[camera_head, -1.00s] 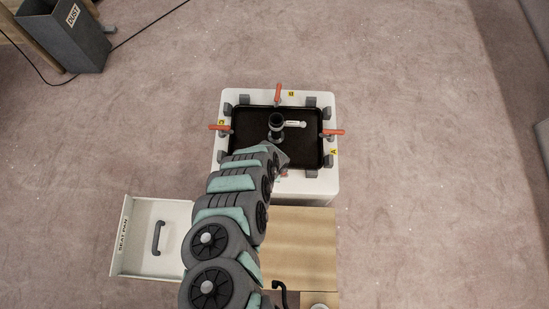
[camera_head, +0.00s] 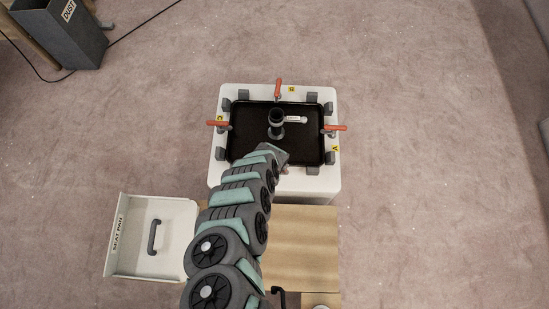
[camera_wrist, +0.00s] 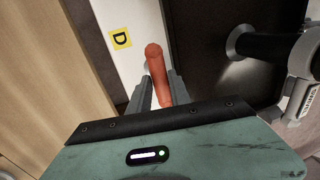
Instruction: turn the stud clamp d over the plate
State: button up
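The dark plate (camera_head: 250,145) lies in the white housing (camera_head: 218,172); it also shows at the right of the wrist view (camera_wrist: 205,50). In the wrist view, stud clamp D's red handle (camera_wrist: 155,62) stands between my gripper's two grey fingers (camera_wrist: 161,88), beside the yellow D label (camera_wrist: 121,38). The fingers lie close on both sides; whether they press on it is unclear. The handle's lower end and the clamp's foot are hidden. In the head view my arm hides clamp D.
A dark upright fitting (camera_head: 276,122) with a pale side lever (camera_head: 296,119) stands on the plate. Grey blocks line the plate's edge. A wooden board (camera_head: 300,240) lies in front, the seat pan tray (camera_head: 122,268) at front left, a dust bin (camera_head: 62,35) far left. Carpet is clear to the right.

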grip_shut()
